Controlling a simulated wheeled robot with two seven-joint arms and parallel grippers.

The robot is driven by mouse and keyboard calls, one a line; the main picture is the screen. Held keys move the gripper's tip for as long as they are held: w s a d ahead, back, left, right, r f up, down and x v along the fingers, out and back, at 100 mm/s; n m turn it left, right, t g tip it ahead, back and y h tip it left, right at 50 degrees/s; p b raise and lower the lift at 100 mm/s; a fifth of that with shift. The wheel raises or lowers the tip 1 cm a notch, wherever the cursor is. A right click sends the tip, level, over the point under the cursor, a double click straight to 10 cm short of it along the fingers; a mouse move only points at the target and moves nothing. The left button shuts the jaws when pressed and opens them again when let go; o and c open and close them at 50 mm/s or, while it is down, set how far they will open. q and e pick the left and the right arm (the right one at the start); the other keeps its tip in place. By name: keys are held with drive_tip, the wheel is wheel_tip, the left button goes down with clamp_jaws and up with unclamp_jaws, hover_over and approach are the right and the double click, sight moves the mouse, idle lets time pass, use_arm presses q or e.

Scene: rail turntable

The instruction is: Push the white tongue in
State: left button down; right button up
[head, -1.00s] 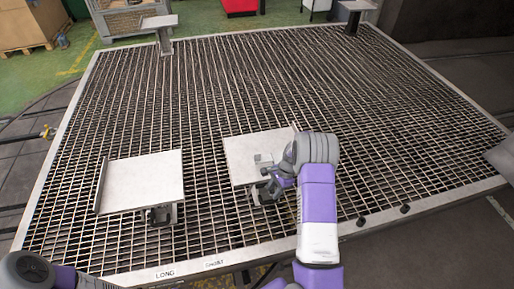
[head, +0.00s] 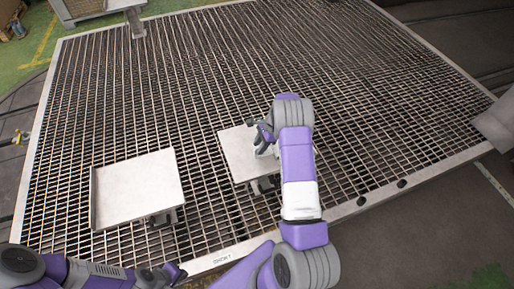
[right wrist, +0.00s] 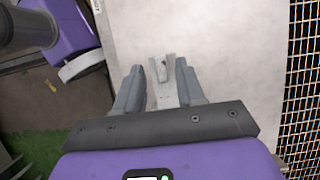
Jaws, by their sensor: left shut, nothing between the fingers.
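A pale grey-white tongue-like piece (right wrist: 163,80) shows in the right wrist view, in front of a flat pale plate. My right gripper (right wrist: 160,78) has its two fingers apart, one on each side of this piece; I cannot tell if either touches it. In the head view my right gripper (head: 262,138) is over the right-hand near plate (head: 234,151), and my arm hides part of that plate and the piece. My left gripper (head: 176,272) is at the bottom left, shut and empty, near the grating's front edge.
A second pale plate (head: 135,188) on a bracket stands to the left on the metal grating (head: 330,90). Two dark knobs (head: 361,200) sit on the front frame edge at the right.

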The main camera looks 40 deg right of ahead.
drive_tip(key=shift+x, duration=1.25)
drive_tip(key=shift+w, duration=0.1)
clamp_jaws()
drive_tip(key=shift+d, duration=0.1)
